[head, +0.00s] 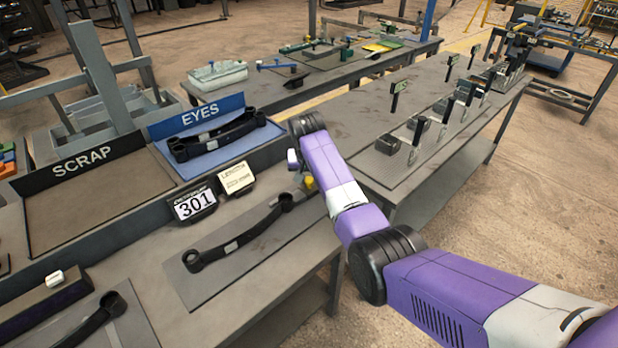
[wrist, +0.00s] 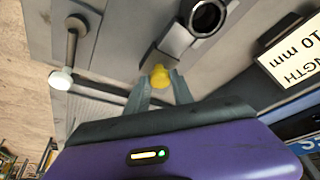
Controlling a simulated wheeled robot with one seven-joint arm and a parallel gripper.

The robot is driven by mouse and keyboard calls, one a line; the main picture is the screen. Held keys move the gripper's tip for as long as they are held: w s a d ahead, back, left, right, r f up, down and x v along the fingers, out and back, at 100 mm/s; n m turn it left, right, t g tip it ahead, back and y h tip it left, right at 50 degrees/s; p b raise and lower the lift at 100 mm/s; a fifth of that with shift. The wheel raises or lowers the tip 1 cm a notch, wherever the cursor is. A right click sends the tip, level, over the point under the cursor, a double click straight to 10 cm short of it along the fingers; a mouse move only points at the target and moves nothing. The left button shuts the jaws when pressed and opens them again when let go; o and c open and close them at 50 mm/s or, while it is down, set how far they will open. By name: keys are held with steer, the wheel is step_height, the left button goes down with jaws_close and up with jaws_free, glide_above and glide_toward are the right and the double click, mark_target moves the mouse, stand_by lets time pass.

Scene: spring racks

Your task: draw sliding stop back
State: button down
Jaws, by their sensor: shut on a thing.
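A small yellow knob (wrist: 160,78), which appears to belong to the sliding stop, sits between the fingertips of my gripper (wrist: 158,88) in the wrist view. The gripper is shut on it. A grey metal piece (wrist: 175,45) lies just beyond the knob, beside a dark round spring eye (wrist: 207,16). In the head view the yellow knob (head: 310,183) shows at the right end of the plate, beside the dark leaf spring (head: 240,238). My arm hides the fingers there, and most of the stop cannot be made out.
A white-tipped rod (wrist: 62,80) stands left of my gripper in the wrist view. The 301 sign (head: 195,204) and a small label plate (head: 237,178) stand behind the spring. The EYES tray (head: 165,165) holds another spring; the SCRAP tray (head: 75,205) looks empty.

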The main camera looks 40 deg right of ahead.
stand_by(0.3)
steer(key=d+b, duration=0.2)
steer(key=d, duration=0.2)
steer(key=shift+d+f, duration=0.1)
steer(key=shift+d, duration=0.1)
steer(key=c, duration=1.1)
jaws_free()
steer(key=shift+d, duration=0.1)
steer(key=shift+r, duration=0.25)
steer(key=shift+a+r, duration=0.2)
steer(key=shift+r, duration=0.1)
steer(key=v, duration=0.7)
